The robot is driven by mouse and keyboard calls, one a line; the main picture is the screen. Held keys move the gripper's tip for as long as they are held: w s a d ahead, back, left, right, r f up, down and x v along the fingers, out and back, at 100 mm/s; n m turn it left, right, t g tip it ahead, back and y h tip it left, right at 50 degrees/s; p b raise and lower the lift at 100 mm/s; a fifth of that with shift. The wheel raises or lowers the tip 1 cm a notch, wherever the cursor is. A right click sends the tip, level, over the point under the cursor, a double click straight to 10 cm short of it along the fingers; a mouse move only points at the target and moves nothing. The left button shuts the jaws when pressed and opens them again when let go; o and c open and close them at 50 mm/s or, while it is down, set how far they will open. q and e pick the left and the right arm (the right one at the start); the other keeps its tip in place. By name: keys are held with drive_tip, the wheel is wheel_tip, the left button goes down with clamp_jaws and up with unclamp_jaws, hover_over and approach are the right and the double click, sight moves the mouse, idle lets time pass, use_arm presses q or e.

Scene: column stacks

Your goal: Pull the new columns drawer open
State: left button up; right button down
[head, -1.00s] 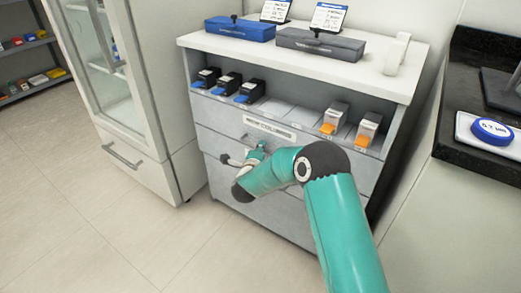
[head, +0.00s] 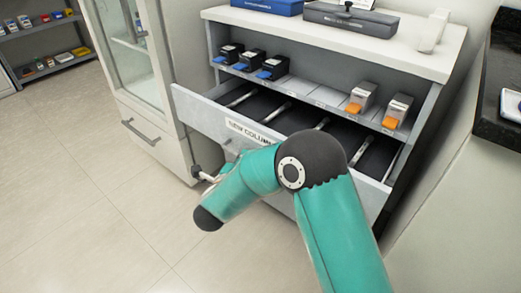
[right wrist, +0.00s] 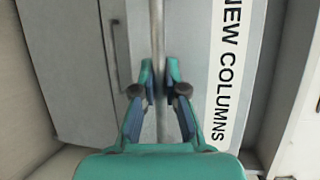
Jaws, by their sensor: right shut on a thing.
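The new columns drawer (head: 200,112) stands open out of the grey cabinet. Its label (head: 247,132) is partly hidden by my right arm; in the right wrist view the label (right wrist: 228,70) reads "NEW COLUMNS". Inside are dark lanes with several thin columns (head: 277,113). In the right wrist view my right gripper (right wrist: 160,80) has its fingers on both sides of the drawer's handle bar (right wrist: 160,122), shut on it. In the head view my forearm hides most of this grip. My left gripper is in neither view.
Above the drawer, a shelf holds black boxes with blue fronts (head: 252,62) and light ones with orange fronts (head: 361,97). A glass-door cabinet (head: 128,55) stands left, a dark counter (head: 500,95) right. The floor (head: 90,215) in front is clear.

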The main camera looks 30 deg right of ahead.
drive_tip(key=s+a+b, duration=0.1)
drive_tip(key=s+a, duration=0.4)
drive_tip(key=a, duration=0.6)
drive_tip(key=shift+a+f+b, duration=0.2)
drive_tip(key=shift+a+b, duration=0.05)
drive_tip(key=shift+b, duration=0.05)
drive_tip(key=c, duration=1.2)
unclamp_jaws()
drive_tip(key=shift+w, duration=0.1)
drive_tip(key=shift+r, duration=0.15)
